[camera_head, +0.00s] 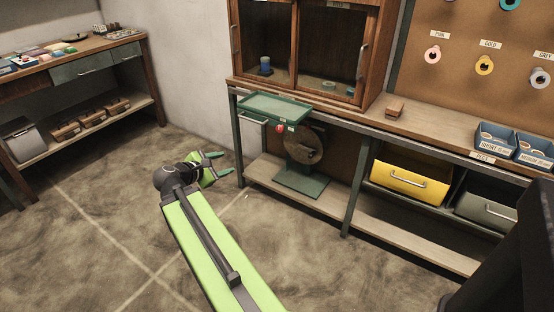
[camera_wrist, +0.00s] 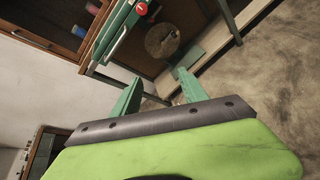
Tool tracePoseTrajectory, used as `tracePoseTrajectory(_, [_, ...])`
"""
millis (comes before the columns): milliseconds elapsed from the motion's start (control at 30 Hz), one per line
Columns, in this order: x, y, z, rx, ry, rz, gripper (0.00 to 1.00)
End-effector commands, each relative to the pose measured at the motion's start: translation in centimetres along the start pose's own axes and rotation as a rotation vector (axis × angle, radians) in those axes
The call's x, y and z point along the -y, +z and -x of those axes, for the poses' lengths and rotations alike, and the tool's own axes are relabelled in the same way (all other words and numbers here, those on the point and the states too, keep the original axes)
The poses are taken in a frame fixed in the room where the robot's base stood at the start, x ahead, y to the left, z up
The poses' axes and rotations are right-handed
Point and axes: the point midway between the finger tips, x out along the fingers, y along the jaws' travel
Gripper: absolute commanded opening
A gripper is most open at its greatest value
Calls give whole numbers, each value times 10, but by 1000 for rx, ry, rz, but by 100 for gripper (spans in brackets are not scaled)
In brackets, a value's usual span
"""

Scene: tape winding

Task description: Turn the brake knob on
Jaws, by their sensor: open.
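A small red knob (camera_head: 279,128) sits on the front of a green winding stand, just below its green tray top (camera_head: 274,107). I take it to be the brake knob. A red part (camera_wrist: 118,42) also shows in the upper middle of the wrist view. A round brown disc (camera_head: 305,146) is mounted to the right of the knob. My gripper (camera_head: 225,163) is open and empty, in front of the stand, lower and to the left of the knob. Its two green fingers also show in the wrist view (camera_wrist: 158,82), with nothing between them.
The stand's green base (camera_head: 303,184) is by the bench's lower shelf. A bench leg (camera_head: 236,140) is close to my gripper. A yellow drawer (camera_head: 409,180) is farther right. A wooden cabinet (camera_head: 308,90) stands above. The floor (camera_head: 110,220) to the left is clear.

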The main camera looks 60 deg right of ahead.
Motion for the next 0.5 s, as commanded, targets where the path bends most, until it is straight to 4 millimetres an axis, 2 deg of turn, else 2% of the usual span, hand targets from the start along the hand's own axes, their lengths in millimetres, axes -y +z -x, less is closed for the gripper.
tracePoseTrajectory(33, [19, -4, -35, 87, 34, 114, 51])
tracePoseTrajectory(100, [20, 17, -58, 205, 70, 284, 51])
tracePoseTrajectory(167, [20, 31, -71, 286, 85, 405, 51])
tracePoseTrajectory(300, [18, 53, -83, 399, 92, 577, 51])
tracePoseTrajectory(500, [13, 61, -84, 422, 93, 618, 51])
